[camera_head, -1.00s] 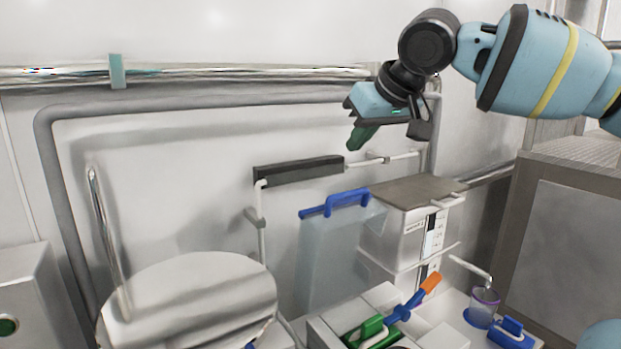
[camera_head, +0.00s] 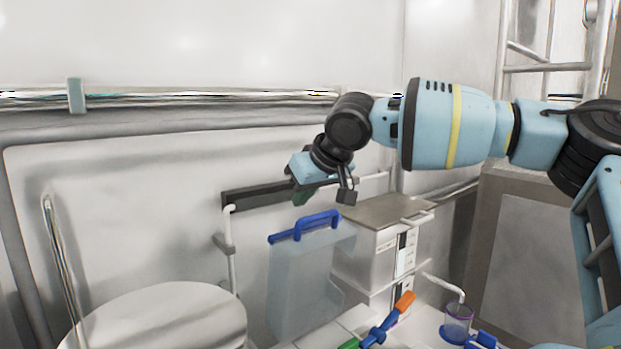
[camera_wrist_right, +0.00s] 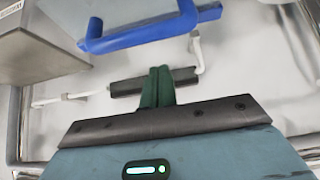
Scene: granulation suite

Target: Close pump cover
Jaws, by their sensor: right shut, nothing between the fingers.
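The pump cover appears to be the clear upright panel (camera_head: 305,290) with a blue handle (camera_head: 318,222) along its top edge, left of a white pump box (camera_head: 372,255). The blue handle also shows in the right wrist view (camera_wrist_right: 145,36), beyond the fingertips. My right gripper (camera_head: 301,197) is above and behind the handle in the picture, apart from it. Its green fingers are shut together and empty in the right wrist view (camera_wrist_right: 157,72). My left gripper is not in view.
A dark bar on a white pipe (camera_head: 250,195) runs along the wall behind the panel. A round metal lid (camera_head: 165,315) is at lower left. A blue and orange valve handle (camera_head: 388,322) and a purple-rimmed cup (camera_head: 458,322) are at lower right.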

